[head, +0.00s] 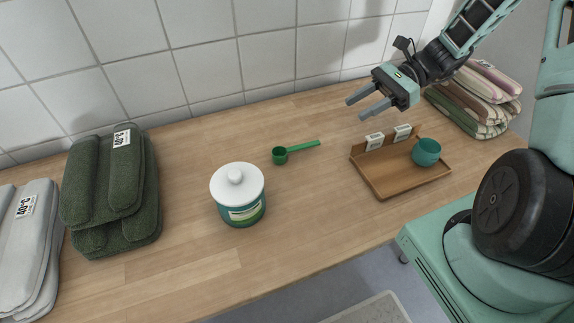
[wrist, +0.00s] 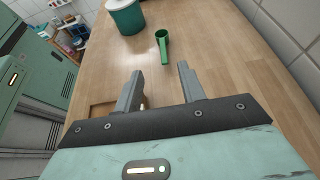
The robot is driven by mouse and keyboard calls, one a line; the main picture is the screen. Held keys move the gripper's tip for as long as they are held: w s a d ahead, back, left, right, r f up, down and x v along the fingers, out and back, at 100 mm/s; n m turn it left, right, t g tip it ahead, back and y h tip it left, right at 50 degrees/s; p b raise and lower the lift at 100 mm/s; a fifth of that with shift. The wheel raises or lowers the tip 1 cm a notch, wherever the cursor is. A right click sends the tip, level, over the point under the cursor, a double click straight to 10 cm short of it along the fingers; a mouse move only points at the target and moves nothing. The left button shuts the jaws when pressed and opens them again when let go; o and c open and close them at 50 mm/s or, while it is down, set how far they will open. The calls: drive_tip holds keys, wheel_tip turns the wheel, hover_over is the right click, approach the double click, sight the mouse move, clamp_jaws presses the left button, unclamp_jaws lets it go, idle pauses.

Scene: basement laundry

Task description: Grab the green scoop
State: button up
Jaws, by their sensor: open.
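The green scoop (head: 281,155) lies on the wooden counter, its round cup at the left and its handle pointing right in the head view. It also shows in the wrist view (wrist: 162,42), ahead of the fingers, with its handle toward them. My gripper (head: 357,107) is open and empty, raised above the counter to the right of the scoop and beyond the handle's end. In the wrist view the two fingers (wrist: 162,80) stand apart with bare counter between them. Nothing touches the scoop.
A teal jar with a white lid (head: 238,195) stands left of the scoop. Folded towels (head: 112,190) lie at the left, more at far right (head: 475,98). A tiled wall runs behind.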

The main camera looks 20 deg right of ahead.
drive_tip(key=b, duration=0.1)
approach(295, 147)
drive_tip(key=x, duration=0.4)
drive_tip(key=shift+a+r, duration=0.1)
drive_tip(key=shift+r, duration=0.25)
drive_tip(key=x, duration=0.2)
drive_tip(key=b+x, duration=0.1)
drive_tip(key=x, duration=0.1)
drive_tip(key=shift+f, duration=0.45)
drive_tip(key=shift+a+f, duration=0.15)
drive_tip(key=shift+a, duration=0.25)
clamp_jaws()
